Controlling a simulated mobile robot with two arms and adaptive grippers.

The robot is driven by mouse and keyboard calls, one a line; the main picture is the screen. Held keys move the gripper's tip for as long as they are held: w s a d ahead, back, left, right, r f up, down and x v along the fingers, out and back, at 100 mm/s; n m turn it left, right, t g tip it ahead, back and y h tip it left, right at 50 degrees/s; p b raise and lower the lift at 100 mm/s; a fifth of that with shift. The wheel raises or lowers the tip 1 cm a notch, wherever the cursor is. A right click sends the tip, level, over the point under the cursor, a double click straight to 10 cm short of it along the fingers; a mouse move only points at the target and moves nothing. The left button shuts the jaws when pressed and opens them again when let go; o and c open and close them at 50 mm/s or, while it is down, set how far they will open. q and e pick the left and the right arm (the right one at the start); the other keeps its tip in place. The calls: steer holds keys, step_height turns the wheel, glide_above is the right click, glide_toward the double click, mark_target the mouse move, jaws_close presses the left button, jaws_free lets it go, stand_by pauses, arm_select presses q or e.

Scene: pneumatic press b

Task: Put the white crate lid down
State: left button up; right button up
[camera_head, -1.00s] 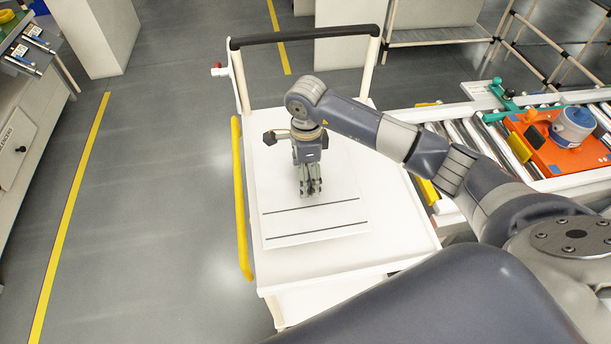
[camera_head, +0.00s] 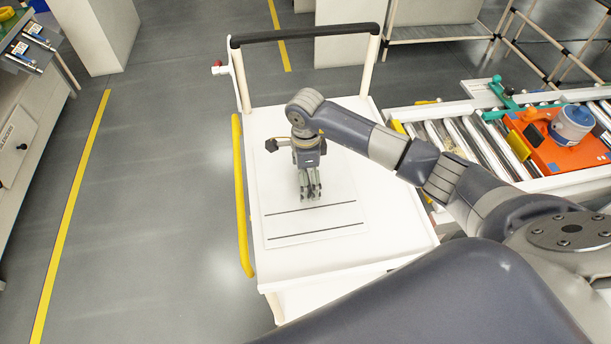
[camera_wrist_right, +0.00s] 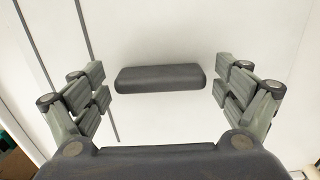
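The white crate lid (camera_head: 342,188) is a flat white panel with two dark lines near its front. It lies flat on the white cart top (camera_head: 395,225). My right gripper (camera_head: 310,193) points down over the lid. In the right wrist view a dark bar-shaped handle (camera_wrist_right: 158,78) sits on the white surface. The fingers of my right gripper (camera_wrist_right: 160,88) stand wide apart, one on each side of the handle, with a gap at both ends. My left gripper is not in view.
The cart has a dark push bar (camera_head: 305,35) at the back and a yellow rail (camera_head: 241,195) on its left. A roller conveyor (camera_head: 470,140) at the right carries an orange tray (camera_head: 565,155) with parts. The floor left of the cart is clear.

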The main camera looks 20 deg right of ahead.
steer(key=shift+r, duration=0.1)
steer(key=shift+r, duration=0.2)
step_height(320, 180, up, 12)
steer(key=b, duration=0.1)
steer(key=shift+f, duration=0.15)
stand_by(0.7)
